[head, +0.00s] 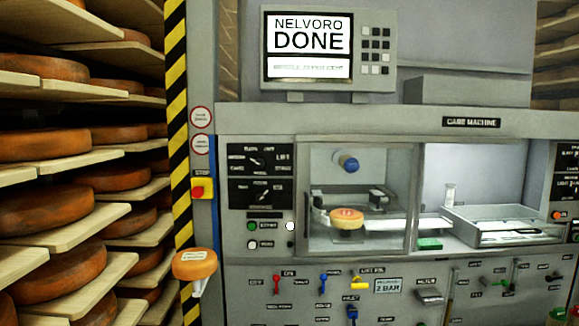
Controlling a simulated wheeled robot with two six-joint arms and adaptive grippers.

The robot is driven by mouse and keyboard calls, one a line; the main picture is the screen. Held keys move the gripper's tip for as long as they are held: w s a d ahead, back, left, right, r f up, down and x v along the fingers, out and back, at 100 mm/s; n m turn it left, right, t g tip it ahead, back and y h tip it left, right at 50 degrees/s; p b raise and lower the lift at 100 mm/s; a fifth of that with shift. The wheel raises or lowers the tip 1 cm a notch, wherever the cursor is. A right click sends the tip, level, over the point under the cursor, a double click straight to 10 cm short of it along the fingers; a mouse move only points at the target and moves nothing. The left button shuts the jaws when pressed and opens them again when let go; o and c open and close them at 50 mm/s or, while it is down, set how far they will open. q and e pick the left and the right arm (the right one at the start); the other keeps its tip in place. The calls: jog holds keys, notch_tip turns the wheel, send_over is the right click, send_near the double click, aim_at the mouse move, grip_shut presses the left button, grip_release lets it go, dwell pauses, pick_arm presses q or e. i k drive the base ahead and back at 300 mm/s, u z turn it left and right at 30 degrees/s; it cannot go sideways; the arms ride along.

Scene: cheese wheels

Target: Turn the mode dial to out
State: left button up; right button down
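A black panel with two rotary dials is left of the glass chamber in the head view. The upper dial (257,161) has small labels around it, one reading LIFT; its pointer seems to slant. The lower dial (263,195) also has labels, too blurred to read. I cannot tell from the lettering which dial is the mode dial or where the out mark lies. A screen (308,45) above reads NELVORO DONE. Neither of my grippers shows, so nothing is seen touching the dials.
A cheese wheel (346,217) sits inside the glass chamber. An orange wheel-like thing (195,263) on a white support is at the striped post (176,110). Cheese shelves (75,241) fill the left. A red stop button (198,190) and several levers are near the panel.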

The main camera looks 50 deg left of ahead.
aim_at(259, 163)
jog(key=i, duration=1.2)
jog(key=u, duration=0.85)
jog(key=i, duration=0.75)
jog(key=u, duration=0.9)
